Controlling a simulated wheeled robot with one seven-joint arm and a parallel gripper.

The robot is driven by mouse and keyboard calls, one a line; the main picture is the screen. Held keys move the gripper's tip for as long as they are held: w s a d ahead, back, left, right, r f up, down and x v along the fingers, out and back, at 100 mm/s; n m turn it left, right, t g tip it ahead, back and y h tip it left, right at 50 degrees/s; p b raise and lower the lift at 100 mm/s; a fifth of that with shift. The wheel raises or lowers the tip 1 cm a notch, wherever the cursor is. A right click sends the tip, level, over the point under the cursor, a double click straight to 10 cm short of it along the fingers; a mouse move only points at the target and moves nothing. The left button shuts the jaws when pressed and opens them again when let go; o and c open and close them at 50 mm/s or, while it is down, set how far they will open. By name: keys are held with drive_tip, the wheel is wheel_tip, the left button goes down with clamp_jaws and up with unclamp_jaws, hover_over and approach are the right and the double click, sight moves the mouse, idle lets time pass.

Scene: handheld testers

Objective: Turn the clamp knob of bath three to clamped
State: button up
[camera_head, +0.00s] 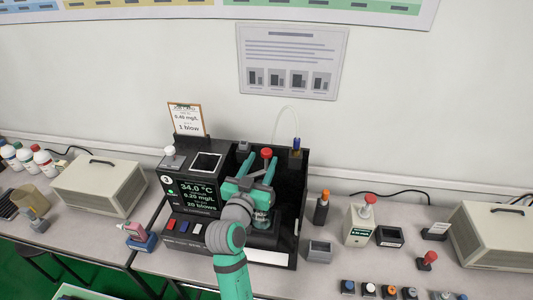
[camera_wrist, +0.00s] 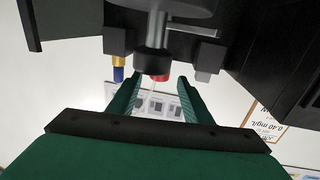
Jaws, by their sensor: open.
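Bath three (camera_head: 190,190) is a black unit on the bench, marked 3, with a lit screen reading 34.0 °C. A red-topped knob (camera_head: 267,153) stands at its back, probably the clamp knob; its clamp marking is not readable. My gripper (camera_head: 261,162) is over the unit, its two teal fingers open and pointing toward the back. In the wrist view the red knob (camera_wrist: 159,77) shows beside a dark collar and grey metal bar, between the open fingertips (camera_wrist: 157,88). No contact is visible. A glass vessel (camera_head: 262,218) is partly hidden below my gripper.
A blue-and-yellow fitting (camera_head: 296,146) with a thin tube stands right of the knob. The unit's dark back and side walls (camera_head: 292,195) close it in. A clipboard (camera_head: 186,119) stands at back left. An orange-topped bottle (camera_head: 321,207) and grey box (camera_head: 319,251) stand right.

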sight(265, 156)
drive_tip(key=shift+x, duration=2.5)
clamp_jaws()
drive_tip(key=shift+d, duration=0.1)
